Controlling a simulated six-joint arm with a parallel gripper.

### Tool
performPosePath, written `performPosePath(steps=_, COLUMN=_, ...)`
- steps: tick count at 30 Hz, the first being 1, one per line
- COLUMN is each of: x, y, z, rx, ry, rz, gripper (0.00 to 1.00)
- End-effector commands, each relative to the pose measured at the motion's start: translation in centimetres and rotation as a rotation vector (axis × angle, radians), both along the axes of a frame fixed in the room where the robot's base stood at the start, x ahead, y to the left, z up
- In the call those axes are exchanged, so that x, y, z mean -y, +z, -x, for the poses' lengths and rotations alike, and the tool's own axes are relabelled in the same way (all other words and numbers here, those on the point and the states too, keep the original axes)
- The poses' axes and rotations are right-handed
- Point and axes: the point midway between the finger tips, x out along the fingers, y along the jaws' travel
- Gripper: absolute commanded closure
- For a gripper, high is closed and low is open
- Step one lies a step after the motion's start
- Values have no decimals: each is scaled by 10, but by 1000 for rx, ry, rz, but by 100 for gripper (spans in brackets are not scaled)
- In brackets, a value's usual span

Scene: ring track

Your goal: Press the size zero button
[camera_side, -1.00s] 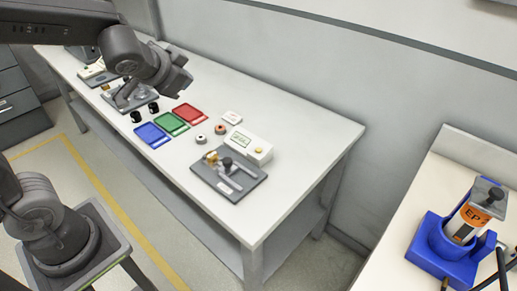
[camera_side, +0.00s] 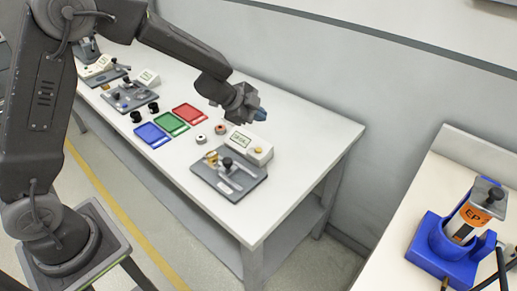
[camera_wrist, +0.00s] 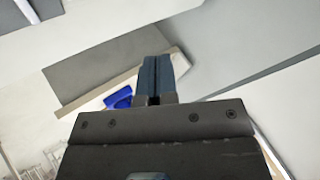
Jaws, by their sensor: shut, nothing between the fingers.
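A white box with a green display (camera_side: 241,142) stands on the table behind a grey measuring fixture (camera_side: 229,173). A round yellow-orange button (camera_side: 258,150) sits at the right of its top. I cannot read any label on it. Two similar display boxes stand farther left, one of them in the middle (camera_side: 148,78) and one at the far end (camera_side: 97,67). My gripper (camera_side: 262,115) is in the air above and behind the right-hand box, apart from it. In the wrist view its blue fingers (camera_wrist: 156,78) are together and empty; no button shows there.
Blue (camera_side: 152,135), green (camera_side: 171,123) and red (camera_side: 190,114) trays lie left of the box. Two small round pieces (camera_side: 220,129) lie between the trays and the box. A side bench at the right holds a blue holder (camera_side: 436,262). The table's right end is clear.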

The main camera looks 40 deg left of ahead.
Motion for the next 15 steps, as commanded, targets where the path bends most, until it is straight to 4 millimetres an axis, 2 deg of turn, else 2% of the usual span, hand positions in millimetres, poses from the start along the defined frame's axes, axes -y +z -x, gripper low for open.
performPosePath(steps=10, x=0, y=-2, z=0, rx=0, ry=1, rz=-1, gripper=100)
performPosePath(steps=15, x=0, y=-15, z=0, rx=-2, ry=0, rz=0, gripper=100)
